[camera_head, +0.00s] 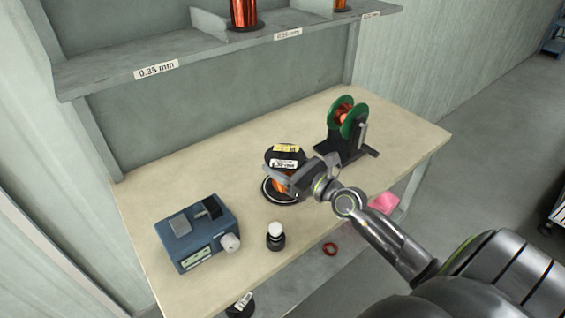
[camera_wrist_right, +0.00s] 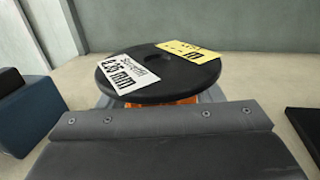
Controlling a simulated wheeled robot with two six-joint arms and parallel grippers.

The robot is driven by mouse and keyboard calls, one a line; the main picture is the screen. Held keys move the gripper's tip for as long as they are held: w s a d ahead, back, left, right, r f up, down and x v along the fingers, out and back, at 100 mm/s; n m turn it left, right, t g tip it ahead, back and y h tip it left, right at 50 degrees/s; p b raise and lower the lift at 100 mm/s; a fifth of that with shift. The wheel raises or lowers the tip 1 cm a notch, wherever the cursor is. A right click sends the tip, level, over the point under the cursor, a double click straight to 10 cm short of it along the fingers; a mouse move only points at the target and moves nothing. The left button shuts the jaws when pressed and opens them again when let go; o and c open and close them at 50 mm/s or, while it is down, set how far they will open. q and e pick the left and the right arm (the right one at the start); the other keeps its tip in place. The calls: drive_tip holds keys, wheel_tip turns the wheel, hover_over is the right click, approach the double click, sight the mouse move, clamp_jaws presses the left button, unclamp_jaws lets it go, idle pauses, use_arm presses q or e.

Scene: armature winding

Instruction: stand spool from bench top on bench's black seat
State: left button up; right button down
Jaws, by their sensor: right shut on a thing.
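The spool (camera_head: 284,158) has a black top flange with a yellow and a white label, and orange copper wire below. It stands upright above the black seat (camera_head: 267,193), a round disc with a pale ring on the bench top (camera_head: 200,180). I cannot tell whether the spool touches the seat. My right gripper (camera_head: 291,180) is shut on the spool from the right, around its wire below the top flange. In the right wrist view the spool's top flange (camera_wrist_right: 160,75) looks about level, and the gripper body hides its lower part. My left gripper is not in view.
A blue-grey box with a knob (camera_head: 198,235) stands front left. A small black post with a white top (camera_head: 275,236) is near the front edge. A green-flanged reel on a black stand (camera_head: 345,125) is at the right. A shelf (camera_head: 190,62) with spools runs above the back.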

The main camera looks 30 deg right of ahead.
drive_tip(key=shift+c, duration=1.6)
unclamp_jaws()
drive_tip(key=shift+r, duration=0.15)
drive_tip(key=shift+f, duration=0.2)
drive_tip(key=shift+s+d, duration=0.15)
drive_tip(key=shift+s, duration=0.45)
drive_tip(key=b+v, duration=0.5)
drive_tip(key=v, duration=0.9)
drive_tip(key=shift+f, duration=0.1)
drive_tip(key=shift+b+v, duration=0.4)
drive_tip(key=shift+v, duration=0.5)
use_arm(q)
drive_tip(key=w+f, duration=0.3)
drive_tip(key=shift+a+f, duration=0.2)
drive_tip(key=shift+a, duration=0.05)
use_arm(e)
drive_tip(key=shift+s, duration=0.2)
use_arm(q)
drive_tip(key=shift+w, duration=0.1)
use_arm(e)
drive_tip(key=shift+d+r, duration=0.1)
drive_tip(key=shift+r, duration=0.15)
